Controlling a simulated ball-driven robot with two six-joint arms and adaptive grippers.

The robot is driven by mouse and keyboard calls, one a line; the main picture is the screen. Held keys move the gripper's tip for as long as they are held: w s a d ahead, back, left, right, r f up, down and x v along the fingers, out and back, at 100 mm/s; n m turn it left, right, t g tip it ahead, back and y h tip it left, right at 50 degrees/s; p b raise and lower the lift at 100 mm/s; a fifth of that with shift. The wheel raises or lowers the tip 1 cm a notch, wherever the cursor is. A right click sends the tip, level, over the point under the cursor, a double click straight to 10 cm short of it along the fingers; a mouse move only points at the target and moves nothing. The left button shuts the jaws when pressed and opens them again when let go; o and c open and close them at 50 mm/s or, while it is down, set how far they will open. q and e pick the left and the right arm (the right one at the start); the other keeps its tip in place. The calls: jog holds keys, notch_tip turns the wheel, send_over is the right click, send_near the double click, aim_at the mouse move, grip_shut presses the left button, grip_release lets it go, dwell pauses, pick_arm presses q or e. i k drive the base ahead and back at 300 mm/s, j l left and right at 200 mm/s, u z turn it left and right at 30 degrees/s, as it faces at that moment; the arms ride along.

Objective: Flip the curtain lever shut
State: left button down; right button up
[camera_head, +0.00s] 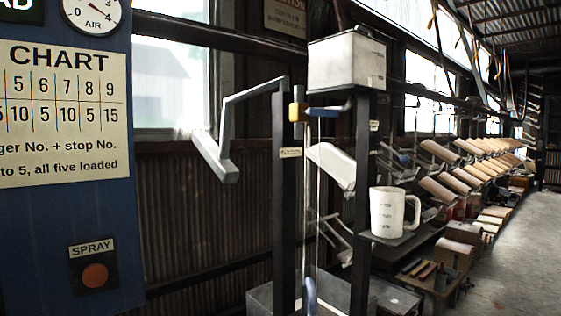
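The curtain lever (328,112) appears as a blue handle pointing right, roughly level, from a yellow valve block (298,112) below the pale tank (347,62). The tank sits on dark posts. Thin pale vertical lines (319,215) run down below the valve towards a grey trough (262,298); I cannot tell whether they are liquid or rods. Neither of my grippers shows in the head view, and nothing is seen touching the lever.
A grey bent arm (222,165) juts out left of the posts. A white jug (387,212) stands on a small shelf right of them. A blue panel with a chart (62,112) and a SPRAY button (95,275) fills the left. Open floor (515,260) lies right.

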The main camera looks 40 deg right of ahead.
aim_at(394, 151)
jog(key=z, duration=2.1)
jog(key=i+l+u, duration=0.15)
jog(key=u, duration=0.85)
jog(key=i+l+u, duration=0.2)
jog(key=l, duration=0.2)
jog(key=i+l+u, duration=0.1)
jog(key=l+u, duration=0.15)
jog(key=l, duration=0.2)
jog(key=i+l+u, duration=0.2)
jog(key=l, duration=0.25)
jog(key=l+u, duration=0.25)
jog(key=l, duration=0.9)
jog(key=i+l, duration=0.1)
jog(key=l, duration=0.55)
